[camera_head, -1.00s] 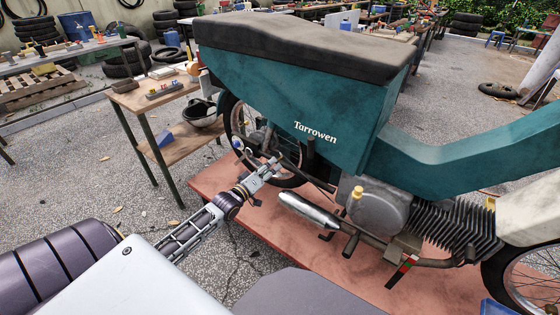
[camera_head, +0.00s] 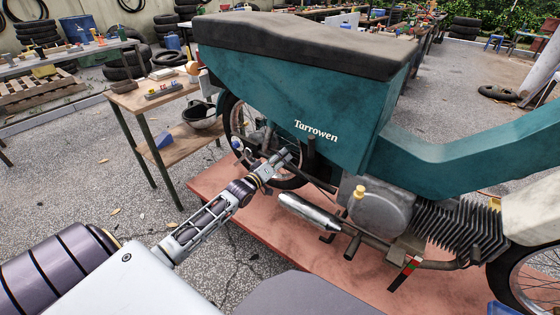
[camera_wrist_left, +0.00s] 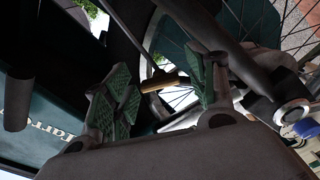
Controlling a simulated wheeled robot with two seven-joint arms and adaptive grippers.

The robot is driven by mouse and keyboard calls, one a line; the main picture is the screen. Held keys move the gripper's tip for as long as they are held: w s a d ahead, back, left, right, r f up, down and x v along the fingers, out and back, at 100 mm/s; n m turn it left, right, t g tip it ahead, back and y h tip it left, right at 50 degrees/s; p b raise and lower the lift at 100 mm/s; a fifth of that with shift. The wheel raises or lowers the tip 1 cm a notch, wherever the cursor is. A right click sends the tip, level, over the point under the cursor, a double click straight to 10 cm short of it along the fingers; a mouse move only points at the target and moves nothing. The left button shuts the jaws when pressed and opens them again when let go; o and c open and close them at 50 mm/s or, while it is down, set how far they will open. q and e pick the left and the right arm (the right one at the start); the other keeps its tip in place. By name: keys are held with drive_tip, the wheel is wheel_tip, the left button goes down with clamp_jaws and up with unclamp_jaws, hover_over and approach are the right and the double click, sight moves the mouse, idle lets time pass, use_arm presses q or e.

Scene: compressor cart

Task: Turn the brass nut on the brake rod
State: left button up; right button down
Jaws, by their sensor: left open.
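The brass nut (camera_wrist_left: 163,82) shows in the left wrist view as a small tan-gold cylinder at the end of the thin dark brake rod (camera_wrist_left: 150,38). My left gripper (camera_wrist_left: 162,90) is open, with one green-padded finger on each side of the nut; the nut appears between them, and I see no clear contact. In the head view my left gripper (camera_head: 285,158) is by the rear wheel of the teal motorbike (camera_head: 300,95), below its bodywork. The nut is too small or hidden to make out there. My right gripper is not in view.
The bike stands on a reddish platform (camera_head: 235,190). A silver exhaust (camera_head: 308,212) lies just right of my left gripper. A wooden side table (camera_head: 150,98) with small parts stands at left. In the wrist view, wheel spokes and dark frame tubes crowd the fingers.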

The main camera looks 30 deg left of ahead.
use_arm(q)
drive_tip(key=shift+w, duration=0.15)
clamp_jaws()
idle(0.5)
